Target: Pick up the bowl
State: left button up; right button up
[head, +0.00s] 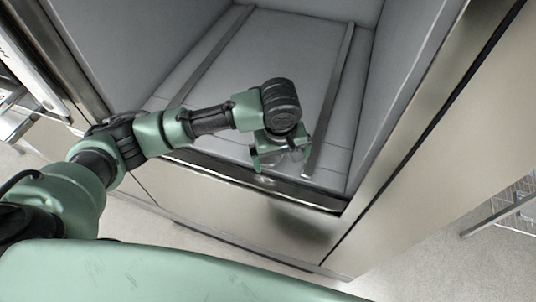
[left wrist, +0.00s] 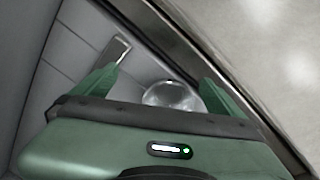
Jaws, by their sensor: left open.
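A shiny, see-through or silvery bowl (left wrist: 172,95) lies between the fingers of my left gripper (left wrist: 160,78) in the left wrist view. It sits beyond the gripper's body, near the front edge of the washer's floor. Its lower part is hidden by the gripper. In the head view my left gripper (head: 279,159) points down just inside the front edge of the open washer (head: 270,60). Its fingers are apart, and I see no clear grip on the bowl. In the head view the bowl is hard to make out under the gripper. My right gripper is not in view.
The washer has grey side walls and two metal rails; the right rail (head: 330,100) runs close to my left gripper. A metal front lip (head: 240,176) lies under my left arm. The pale floor (head: 440,245) in front is clear.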

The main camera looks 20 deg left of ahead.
aim_at(268, 159)
pick_arm(q)
jog(key=a, duration=0.1)
jog(key=w+a+r+n, duration=0.1)
jog(key=w+a+r+n+y, duration=0.1)
jog(key=shift+a, duration=0.2)
jog(key=shift+n, duration=0.3)
jog(key=f, duration=0.2)
jog(key=w+a+f, duration=0.1)
jog(key=f, duration=0.2)
jog(key=w+f+p, duration=0.1)
jog(key=f, duration=0.1)
jog(key=shift+w+a+f, duration=0.2)
jog(key=shift+a, duration=0.05)
jog(key=c, duration=1.3)
jog(key=shift+c, duration=0.2)
jog(key=shift+r, duration=0.15)
